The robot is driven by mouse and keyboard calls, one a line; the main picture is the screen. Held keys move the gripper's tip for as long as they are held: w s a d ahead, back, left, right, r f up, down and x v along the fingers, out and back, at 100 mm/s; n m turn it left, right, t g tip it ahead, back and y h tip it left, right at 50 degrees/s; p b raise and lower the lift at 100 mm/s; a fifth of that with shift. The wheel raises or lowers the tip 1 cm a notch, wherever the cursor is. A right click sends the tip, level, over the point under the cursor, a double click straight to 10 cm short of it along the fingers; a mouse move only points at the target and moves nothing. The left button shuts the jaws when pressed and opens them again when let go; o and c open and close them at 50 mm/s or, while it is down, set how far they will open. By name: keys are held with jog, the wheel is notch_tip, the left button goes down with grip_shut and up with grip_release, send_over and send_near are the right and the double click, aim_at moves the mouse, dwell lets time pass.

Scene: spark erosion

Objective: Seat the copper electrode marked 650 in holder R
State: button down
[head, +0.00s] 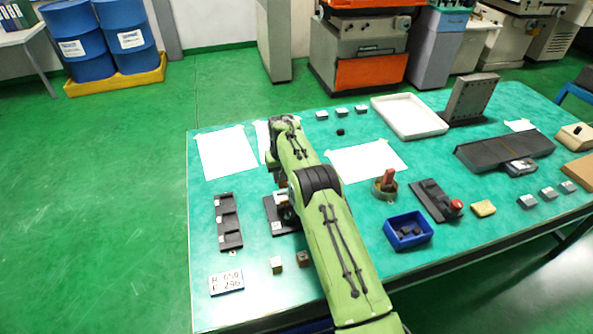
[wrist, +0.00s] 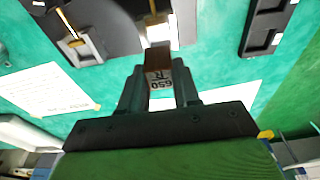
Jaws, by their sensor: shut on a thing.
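My gripper (wrist: 159,78) is shut on a brown copper electrode (wrist: 157,58) in the wrist view. Its pale face reads 650 with an R, upside down in the picture. Just beyond the electrode is a light metal holder (wrist: 158,32) with a brass-coloured pin, on a dark plate (wrist: 112,22). A second such holder (wrist: 82,50) stands to its left. I cannot tell whether the electrode touches the nearer holder, or which holder is R. In the head view the plate (head: 270,208) shows left of my arm, which hides most of the holders and the gripper.
A dark rack (head: 229,222) lies left of the plate, with a handwritten card (head: 227,282) in front. Two small blocks stand near the front edge (head: 277,265) (head: 303,259). A blue bin (head: 408,231) and a round pot (head: 384,188) stand right of my arm.

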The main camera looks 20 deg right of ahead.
aim_at(283, 186)
jog(key=shift+f+b, duration=2.3)
jog(key=shift+f, duration=1.1)
jog(key=c, duration=0.7)
grip_release()
jog(key=shift+c, duration=0.2)
notch_tip(283, 186, up, 16)
jog(key=s+p, duration=0.2)
jog(key=shift+s+f, duration=0.15)
jog(key=shift+f, duration=0.1)
